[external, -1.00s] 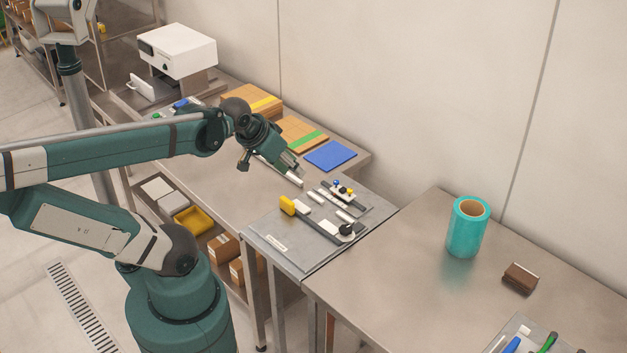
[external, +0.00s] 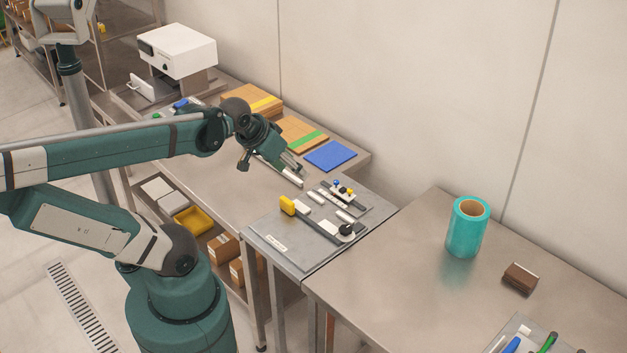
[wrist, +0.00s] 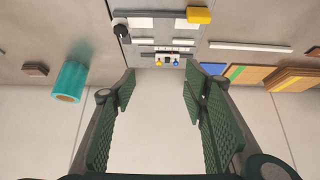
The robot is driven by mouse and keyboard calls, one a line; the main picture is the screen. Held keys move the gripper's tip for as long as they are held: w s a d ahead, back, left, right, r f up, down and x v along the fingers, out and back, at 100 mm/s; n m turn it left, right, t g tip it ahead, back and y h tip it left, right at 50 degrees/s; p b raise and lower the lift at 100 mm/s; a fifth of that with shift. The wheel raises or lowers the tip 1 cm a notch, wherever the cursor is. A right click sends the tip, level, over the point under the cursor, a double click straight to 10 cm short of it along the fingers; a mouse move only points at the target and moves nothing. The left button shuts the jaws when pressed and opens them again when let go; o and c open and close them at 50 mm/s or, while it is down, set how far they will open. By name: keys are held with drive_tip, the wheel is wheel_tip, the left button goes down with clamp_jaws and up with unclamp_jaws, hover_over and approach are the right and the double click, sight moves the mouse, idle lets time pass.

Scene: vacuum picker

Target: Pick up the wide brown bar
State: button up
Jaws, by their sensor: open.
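A small wide brown bar (external: 520,278) lies on the right metal table, to the right of a teal roll. In the wrist view the brown bar (wrist: 36,69) shows at the far left, beyond the teal roll. My gripper (external: 296,173) is over the left table, near the grey fixture plate and far from the bar. In the wrist view my gripper (wrist: 157,85) is open, with nothing between its two green ridged pads.
The teal roll (external: 467,227) stands upright near the bar. A fixture plate (external: 280,249) with a yellow block (external: 288,205) lies between my gripper and the right table. A blue sheet (external: 330,155) and cardboard stacks (external: 302,134) lie behind. A tray with tools (external: 510,336) is at bottom right.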

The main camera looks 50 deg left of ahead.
idle(0.4)
